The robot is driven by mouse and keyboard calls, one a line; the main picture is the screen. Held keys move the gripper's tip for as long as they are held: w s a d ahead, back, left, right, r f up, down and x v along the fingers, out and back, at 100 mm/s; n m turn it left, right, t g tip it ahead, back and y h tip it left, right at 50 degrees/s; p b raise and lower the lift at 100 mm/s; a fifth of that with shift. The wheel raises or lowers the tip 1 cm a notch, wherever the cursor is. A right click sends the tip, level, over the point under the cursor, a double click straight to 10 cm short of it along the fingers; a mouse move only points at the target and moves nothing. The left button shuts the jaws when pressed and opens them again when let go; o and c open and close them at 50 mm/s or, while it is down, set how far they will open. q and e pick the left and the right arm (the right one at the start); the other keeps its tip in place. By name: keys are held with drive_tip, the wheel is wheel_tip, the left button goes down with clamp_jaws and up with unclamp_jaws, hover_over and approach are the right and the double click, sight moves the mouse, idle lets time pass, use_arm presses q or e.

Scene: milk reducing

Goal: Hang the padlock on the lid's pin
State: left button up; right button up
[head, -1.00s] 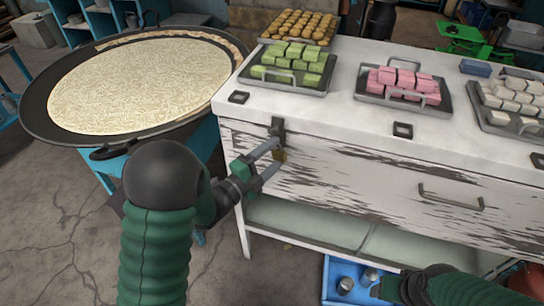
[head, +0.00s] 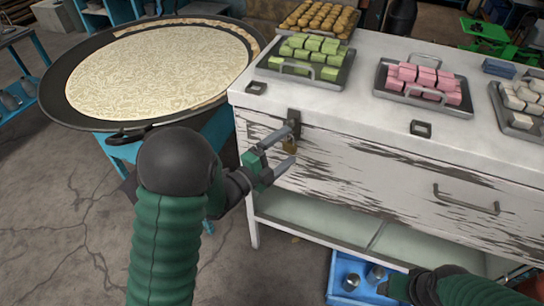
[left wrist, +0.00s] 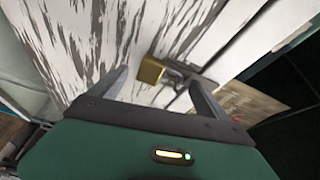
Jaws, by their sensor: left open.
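The small brass padlock (head: 289,145) is at the dark metal hasp (head: 294,122) on the front of the white chest, near its left corner. In the left wrist view the padlock (left wrist: 152,70) lies beyond my fingertips, beside the hasp.
The white chest (head: 350,165) carries trays of green (head: 310,62), pink (head: 424,84) and white pieces. A large round pan (head: 150,75) stands left of it. A blue crate (head: 345,280) with metal cups sits low in front.

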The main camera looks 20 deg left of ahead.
use_arm(q)
drive_tip(key=p+v, duration=0.7)
drive_tip(key=v, duration=0.9)
drive_tip(key=w+a+f+n+g+y, duration=0.2)
drive_tip(key=w+f+n+g+y, duration=0.4)
drive_tip(key=n, duration=0.3)
drive_tip(key=s+d+n+g+y, duration=0.1)
drive_tip(key=s+d+n+g, duration=0.2)
drive_tip(key=s+n, duration=0.3)
drive_tip(key=s+d+n+g, duration=0.3)
drive_tip(key=s+n+g, duration=0.2)
drive_tip(key=s, duration=0.4)
drive_tip(key=shift+r+n+y, duration=0.25)
drive_tip(key=shift+n+y, duration=0.15)
drive_tip(key=shift+a, duration=0.1)
idle(3.5)
